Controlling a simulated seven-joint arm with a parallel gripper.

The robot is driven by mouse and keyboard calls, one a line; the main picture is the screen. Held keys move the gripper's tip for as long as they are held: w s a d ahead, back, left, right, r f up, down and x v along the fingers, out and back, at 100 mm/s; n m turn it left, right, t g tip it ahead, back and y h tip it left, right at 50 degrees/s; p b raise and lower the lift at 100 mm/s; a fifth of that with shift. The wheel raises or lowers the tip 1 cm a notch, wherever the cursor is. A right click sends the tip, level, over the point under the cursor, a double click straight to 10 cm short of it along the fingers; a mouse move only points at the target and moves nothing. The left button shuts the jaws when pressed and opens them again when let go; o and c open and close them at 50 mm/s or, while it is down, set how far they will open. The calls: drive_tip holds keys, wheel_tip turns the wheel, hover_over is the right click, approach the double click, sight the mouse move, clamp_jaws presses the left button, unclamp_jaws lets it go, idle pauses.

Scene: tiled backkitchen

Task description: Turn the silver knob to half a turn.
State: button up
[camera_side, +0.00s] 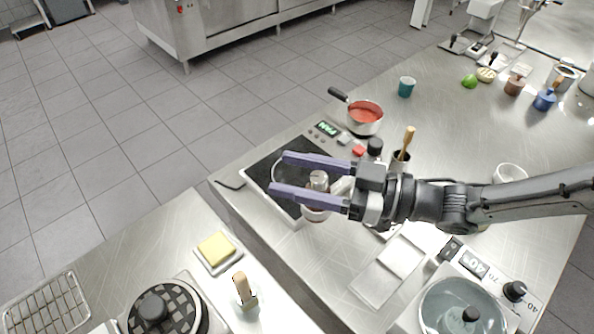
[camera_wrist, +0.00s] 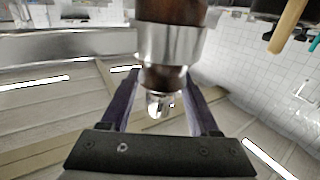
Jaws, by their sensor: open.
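The silver knob (camera_side: 318,177) tops a brown and silver mill-like body (camera_side: 316,214). In the side view it shows between my gripper's two long purple fingers (camera_side: 280,173), and one finger hides part of the body. In the wrist view the silver knob (camera_wrist: 160,104) is at the end of the brown and silver body (camera_wrist: 170,42), which comes in from the top edge. My gripper (camera_wrist: 161,76) is open, with one finger on each side of the knob and visible gaps. I see no contact. Any turn mark on the knob is too small to tell.
A black hob (camera_side: 263,172) lies beneath the fingers.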

clamp_jaws()
drive_tip(key=shift+m+t, duration=0.4)
drive_tip(key=shift+t, duration=0.2)
drive_tip(key=shift+w+d+m+t+h, duration=0.2)
drive_tip(key=shift+w+m+t+h, duration=0.1)
drive_tip(key=shift+m+t+h, duration=1.05)
drive_tip(key=shift+w+d+m+t+h, duration=0.25)
drive_tip(key=shift+m+t+h, duration=0.7)
drive_tip(key=shift+t, duration=0.7)
drive_tip(key=shift+w+d+m+t+h, duration=0.15)
drive_tip(key=shift+w+m+t+h, duration=0.15)
drive_tip(key=shift+m+t+h, duration=1)
drive_tip(key=shift+y, duration=0.3)
unclamp_jaws()
